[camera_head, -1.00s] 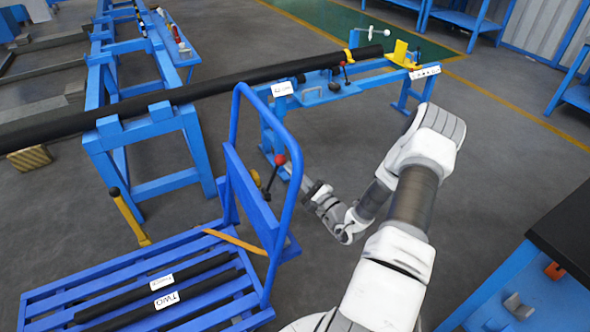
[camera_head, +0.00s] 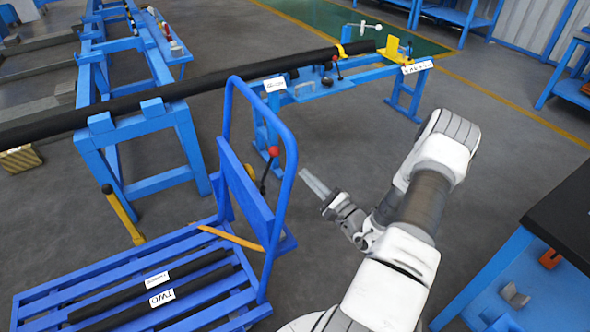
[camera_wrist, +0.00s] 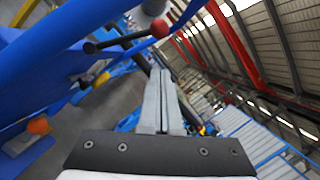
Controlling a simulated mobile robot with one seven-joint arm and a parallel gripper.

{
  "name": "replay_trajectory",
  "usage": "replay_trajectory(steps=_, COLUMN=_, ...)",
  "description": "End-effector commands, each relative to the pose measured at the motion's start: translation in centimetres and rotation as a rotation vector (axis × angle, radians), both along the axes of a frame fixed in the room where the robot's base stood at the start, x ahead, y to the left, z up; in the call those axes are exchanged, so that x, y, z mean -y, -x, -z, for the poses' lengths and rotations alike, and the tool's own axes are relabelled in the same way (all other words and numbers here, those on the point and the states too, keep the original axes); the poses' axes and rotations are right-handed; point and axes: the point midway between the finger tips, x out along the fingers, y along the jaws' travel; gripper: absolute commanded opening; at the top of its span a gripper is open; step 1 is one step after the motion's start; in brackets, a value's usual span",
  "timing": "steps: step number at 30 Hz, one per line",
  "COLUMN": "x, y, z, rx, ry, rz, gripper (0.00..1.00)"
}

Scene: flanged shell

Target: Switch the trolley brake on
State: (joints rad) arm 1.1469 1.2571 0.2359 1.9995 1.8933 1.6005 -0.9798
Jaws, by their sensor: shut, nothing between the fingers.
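The blue trolley (camera_head: 229,258) stands at lower left, with an upright blue hoop handle and a blue panel. A dark lever with a red ball knob (camera_head: 272,152) stands upright beside the panel; I cannot tell whether it is the brake. In the wrist view a dark rod with a red ball (camera_wrist: 159,28) crosses at upper left, ahead of the fingers. My gripper (camera_head: 308,175) is shut and empty, to the right of the handle and lever, apparently apart from both. Its long grey fingers (camera_wrist: 162,78) lie together in the wrist view.
A long black pipe (camera_head: 210,86) rests on blue stands behind. A dark-topped blue bench (camera_head: 562,213) is at right. Open floor lies between.

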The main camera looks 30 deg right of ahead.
Motion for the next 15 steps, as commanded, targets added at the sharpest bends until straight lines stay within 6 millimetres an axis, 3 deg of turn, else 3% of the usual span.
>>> replay_trajectory(steps=6, x=0.8, y=4.2, z=0.7, rx=0.000, ry=-0.002, rz=0.003, gripper=0.00)
replay_trajectory(steps=15, x=1.1, y=5.9, z=1.1, rx=0.001, ry=0.000, rz=0.000, gripper=0.00)
